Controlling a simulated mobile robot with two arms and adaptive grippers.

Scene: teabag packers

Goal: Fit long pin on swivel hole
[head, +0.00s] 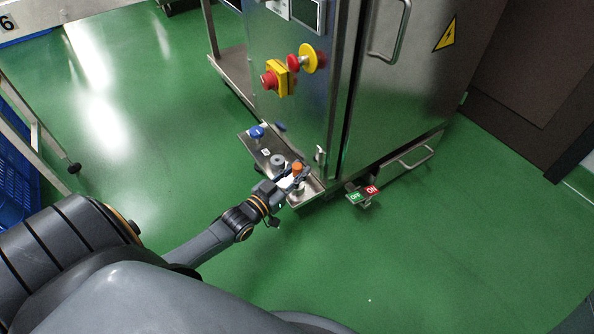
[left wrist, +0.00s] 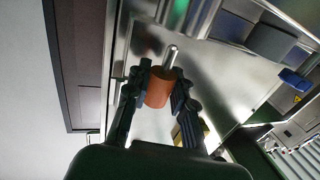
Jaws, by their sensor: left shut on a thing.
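My left gripper (head: 294,179) is over the near end of a small metal tray on the cabinet's side. In the left wrist view, my left gripper (left wrist: 160,86) is shut on an orange cylinder (left wrist: 160,92), with a finger on each side. A bare metal pin (left wrist: 172,57) sticks out from the orange cylinder, away from the palm. The orange part (head: 297,167) also shows in the head view. A grey round part (head: 277,160) stands on the tray beside the gripper. I cannot tell which part has the swivel hole. My right gripper is not in view.
The metal tray (head: 254,148) also carries a blue knob (head: 257,131) at its far end. The steel cabinet (head: 400,105) rises right behind the tray. A green and red switch plate (head: 363,195) juts out to the right. Green floor in front is clear.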

